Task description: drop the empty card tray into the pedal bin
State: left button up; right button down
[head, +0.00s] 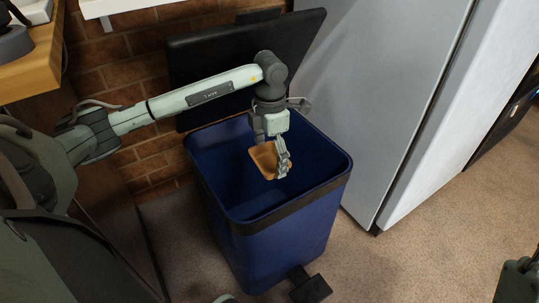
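The pedal bin (270,260) is a tall blue bin with a dark band under its rim. Its dark lid (215,55) stands open at the back, and a black pedal (311,289) sticks out at its front foot. My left gripper (274,157) hangs over the bin's mouth, pointing down. It is shut on the card tray (264,158), a small orange-brown tray held tilted within the outline of the opening. One finger shows in front of the tray's right side; the other is mostly hidden.
A tall pale grey cabinet or fridge (375,90) stands close on the bin's right. A brick wall (150,160) is behind it. A wooden surface (32,68) is at upper left.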

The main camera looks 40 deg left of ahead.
aim_at(270, 166)
pick_arm(q)
jog(key=shift+o, duration=1)
notch_tip(270, 166, up, 12)
